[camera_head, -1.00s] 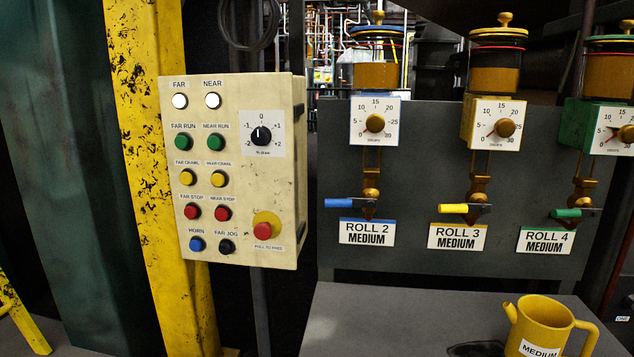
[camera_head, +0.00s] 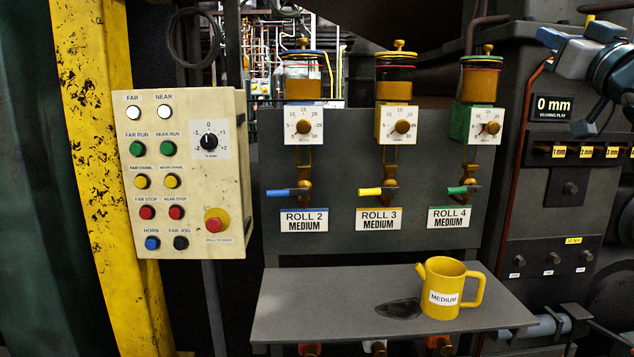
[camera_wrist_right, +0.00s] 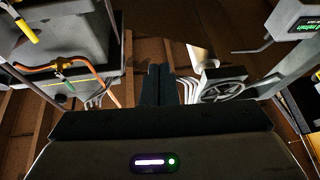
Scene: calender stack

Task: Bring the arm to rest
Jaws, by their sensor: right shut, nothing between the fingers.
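My right gripper (camera_head: 548,40) shows at the upper right of the head view, in front of the dark machine and away from the table. In the right wrist view its two dark fingers (camera_wrist_right: 158,85) are together with nothing between them. My left gripper is not in view. The yellow can marked MEDIUM (camera_head: 441,288) stands upright on the grey table (camera_head: 320,310), apart from the gripper.
A cream button panel (camera_head: 188,172) hangs at the left by a yellow post (camera_head: 95,150). Three oilers stand along a grey board, with roll 4's green one (camera_head: 474,123) nearest the gripper. A dark patch (camera_head: 400,308) lies beside the can.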

